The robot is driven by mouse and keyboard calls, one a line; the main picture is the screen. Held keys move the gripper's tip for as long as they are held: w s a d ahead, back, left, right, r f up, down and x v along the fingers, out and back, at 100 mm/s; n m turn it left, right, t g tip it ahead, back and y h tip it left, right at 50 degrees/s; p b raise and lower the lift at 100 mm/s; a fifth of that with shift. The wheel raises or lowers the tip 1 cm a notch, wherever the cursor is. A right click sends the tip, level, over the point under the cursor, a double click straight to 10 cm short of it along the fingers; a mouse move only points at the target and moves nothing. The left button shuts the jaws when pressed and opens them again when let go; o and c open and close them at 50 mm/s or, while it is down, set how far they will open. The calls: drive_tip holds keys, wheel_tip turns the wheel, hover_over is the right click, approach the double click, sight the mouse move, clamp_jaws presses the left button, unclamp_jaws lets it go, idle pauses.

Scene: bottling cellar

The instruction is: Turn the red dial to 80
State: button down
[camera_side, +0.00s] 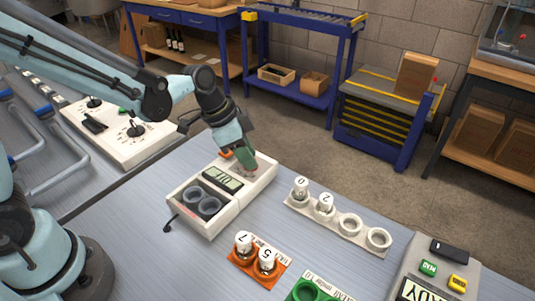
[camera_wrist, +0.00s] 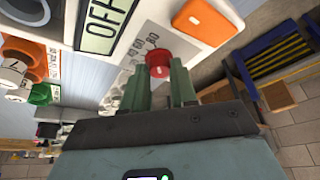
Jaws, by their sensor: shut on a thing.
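The red dial (camera_wrist: 158,56) sits on the white device, between the tips of my gripper (camera_wrist: 162,72). The two green fingers are shut on it from either side. A pale mark shows on the dial, and printed numbers, 80 among them, run beside it; I cannot tell exactly which one the mark points to. The display (camera_wrist: 103,22) reads OFF. In the side view my gripper (camera_side: 246,170) points down onto the far right part of the white device (camera_side: 230,211) and hides the dial.
An orange button (camera_wrist: 202,21) is close to the dial. Two dark round cups are at the device's near end. A white rack (camera_side: 298,209) with bottles 0 and 2, an orange rack (camera_side: 240,258) with bottles 7 and 5, and a green rack (camera_side: 290,297) stand to the right.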

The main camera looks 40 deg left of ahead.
idle(0.3)
drive_tip(key=c, duration=0.9)
unclamp_jaws()
drive_tip(key=v, duration=1.2)
drive_tip(key=shift+s, duration=0.15)
drive_tip(key=s+a+f+n+t+y, duration=0.2)
drive_tip(key=s+a+n+t+y, duration=0.1)
drive_tip(key=s+n, duration=0.4)
drive_tip(key=shift+s+a+f+n+t, duration=0.15)
drive_tip(key=shift+a+f+n+t, duration=0.35)
drive_tip(key=shift+a+n, duration=0.65)
